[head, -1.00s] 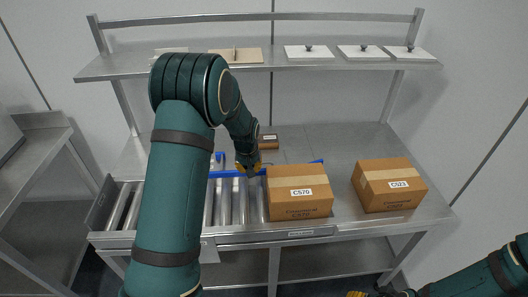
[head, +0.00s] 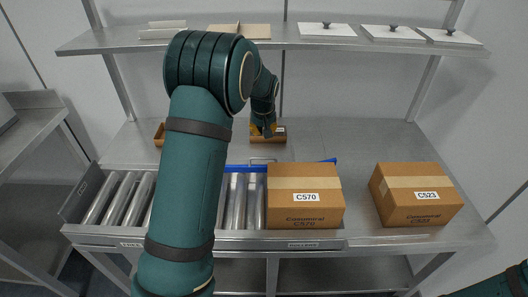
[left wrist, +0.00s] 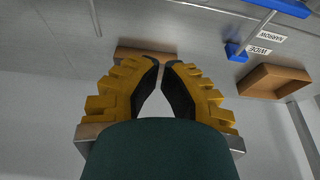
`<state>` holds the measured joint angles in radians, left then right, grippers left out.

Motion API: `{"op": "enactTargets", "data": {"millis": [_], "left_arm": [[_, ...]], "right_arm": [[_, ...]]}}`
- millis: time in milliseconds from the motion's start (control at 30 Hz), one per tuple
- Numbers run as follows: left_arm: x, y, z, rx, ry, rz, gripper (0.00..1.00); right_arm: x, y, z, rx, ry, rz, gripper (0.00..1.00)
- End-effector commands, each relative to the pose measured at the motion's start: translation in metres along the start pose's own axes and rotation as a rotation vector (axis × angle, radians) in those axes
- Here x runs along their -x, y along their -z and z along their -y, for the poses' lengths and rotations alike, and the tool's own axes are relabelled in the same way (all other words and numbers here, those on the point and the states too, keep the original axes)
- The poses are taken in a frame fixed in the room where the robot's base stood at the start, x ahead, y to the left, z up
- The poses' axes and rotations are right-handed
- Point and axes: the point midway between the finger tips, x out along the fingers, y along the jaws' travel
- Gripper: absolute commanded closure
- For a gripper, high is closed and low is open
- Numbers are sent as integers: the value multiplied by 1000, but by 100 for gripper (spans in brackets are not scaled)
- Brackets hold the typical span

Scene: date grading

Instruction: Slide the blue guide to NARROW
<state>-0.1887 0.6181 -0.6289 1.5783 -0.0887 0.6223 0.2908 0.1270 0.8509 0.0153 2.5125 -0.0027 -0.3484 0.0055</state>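The blue guide (head: 240,168) runs along the back of the rollers, partly behind my arm and a carton. In the left wrist view the guide's bar (left wrist: 285,7) is at the top right, joined by a metal rod to a blue block (left wrist: 235,52). That block sits beside the WIDE label (left wrist: 260,48); the NARROW label (left wrist: 272,36) is nearer the bar. My left gripper (head: 266,131) is behind the guide, apart from it, near a small brown tray (head: 280,138). Its fingertips (left wrist: 161,62) nearly meet, with nothing between them. My right gripper is out of view.
Carton C570 (head: 304,208) stands on the rollers' right end, against or close to the guide. Carton C523 (head: 415,195) stands further right. Another brown tray (head: 159,136) lies left of my arm. A shelf (head: 290,43) crosses above. The table's back right is clear.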

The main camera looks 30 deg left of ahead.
Motion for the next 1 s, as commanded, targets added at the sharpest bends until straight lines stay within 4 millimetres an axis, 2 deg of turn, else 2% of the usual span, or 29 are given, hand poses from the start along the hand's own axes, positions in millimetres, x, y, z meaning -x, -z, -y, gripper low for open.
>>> {"op": "enactTargets", "data": {"millis": [133, 267, 700, 800, 1000], "left_arm": [[-5, -1, 0, 0, 1, 2, 100], [-20, -1, 0, 0, 2, 3, 100], [-105, -2, 0, 1, 1, 3, 100], [-94, -13, -1, -1, -1, 1, 100], [-84, -30, 0, -2, 0, 1, 100]], "right_arm": [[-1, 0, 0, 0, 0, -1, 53], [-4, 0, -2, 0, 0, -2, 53], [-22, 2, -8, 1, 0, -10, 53], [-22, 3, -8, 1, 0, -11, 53], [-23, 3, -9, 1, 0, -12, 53]]}}
